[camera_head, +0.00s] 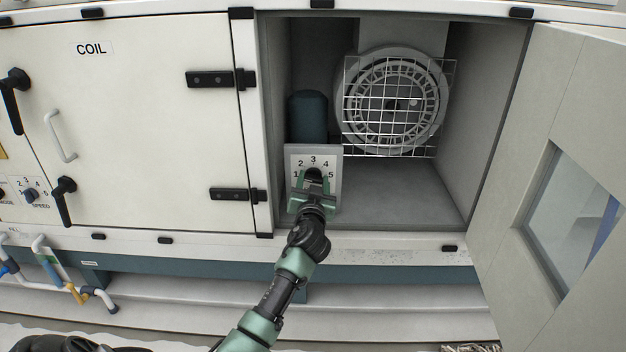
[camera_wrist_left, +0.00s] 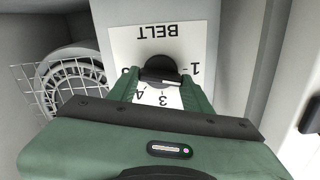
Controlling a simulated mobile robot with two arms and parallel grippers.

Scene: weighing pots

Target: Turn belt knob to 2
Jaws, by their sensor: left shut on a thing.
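The belt dial plate (camera_head: 330,160) is a pale panel with numbers 1 to 5, inside the open compartment. In the left wrist view the plate (camera_wrist_left: 120,45) appears upside down with the word BELT. The dark belt knob (camera_head: 314,173) is in the middle of the number arc; it also shows in the wrist view (camera_wrist_left: 160,66). My left gripper (camera_head: 313,184) is shut on the knob, with its green fingers on either side. In the wrist view the gripper (camera_wrist_left: 160,82) hides part of the dial. I cannot tell which number the knob points at.
A round fan (camera_head: 395,100) behind a wire grid (camera_head: 436,120) is at the back right. A dark teal cylinder (camera_head: 308,115) stands behind the plate. The open door (camera_head: 520,150) with a window is at the right. The COIL door (camera_head: 120,130) is closed at the left.

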